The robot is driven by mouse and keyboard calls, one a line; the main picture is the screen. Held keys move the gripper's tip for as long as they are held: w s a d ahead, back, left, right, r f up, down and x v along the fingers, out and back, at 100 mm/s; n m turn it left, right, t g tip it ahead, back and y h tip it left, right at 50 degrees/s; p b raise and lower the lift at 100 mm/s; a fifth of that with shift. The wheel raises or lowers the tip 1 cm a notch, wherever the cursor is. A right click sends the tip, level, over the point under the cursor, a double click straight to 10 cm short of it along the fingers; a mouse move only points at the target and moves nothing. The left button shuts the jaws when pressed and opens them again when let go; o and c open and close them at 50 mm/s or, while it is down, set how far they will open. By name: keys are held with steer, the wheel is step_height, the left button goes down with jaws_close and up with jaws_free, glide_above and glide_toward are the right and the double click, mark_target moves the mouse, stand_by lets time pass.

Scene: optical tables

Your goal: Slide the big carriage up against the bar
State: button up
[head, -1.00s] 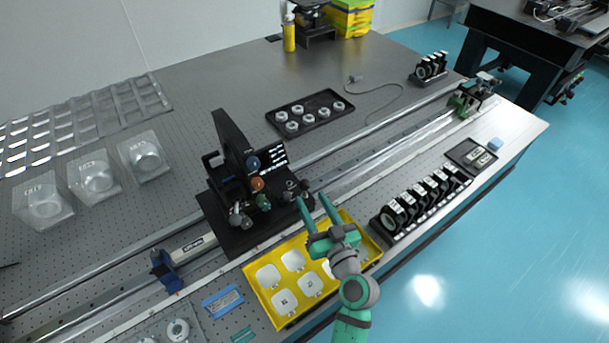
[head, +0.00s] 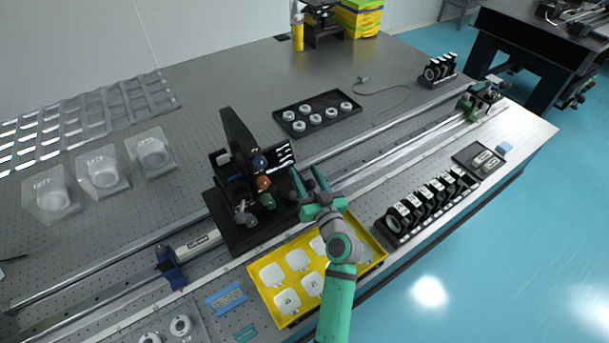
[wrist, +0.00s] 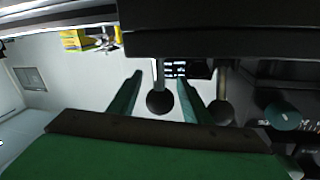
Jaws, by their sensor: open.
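The big carriage (head: 226,232) is a black stage on the long rails, with an upright black plate and coloured knobs. A silver labelled bar (head: 197,243) lies along the rails at its left, with its left end at a blue clamp (head: 171,268). Its right end is close to the carriage; I cannot tell if they touch. My gripper (head: 305,178) is open at the carriage's right side. In the wrist view my gripper (wrist: 160,90) has a dark ball knob (wrist: 160,103) on a thin post between its spread fingers. Another ball knob (wrist: 221,113) is just right of the right finger.
A yellow tray (head: 256,283) with white pieces lies below my arm. A black rack of lens mounts (head: 398,239) stands to its right. A green clamp (head: 466,108) is at the far right of the rails. The rails right of the carriage look clear up to there.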

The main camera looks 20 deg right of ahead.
jaws_close()
steer(key=shift+a, duration=0.65)
jaws_free()
steer(key=shift+d, duration=0.1)
steer(key=shift+s, duration=0.1)
steer(key=s, duration=1)
steer(key=shift+s, duration=0.4)
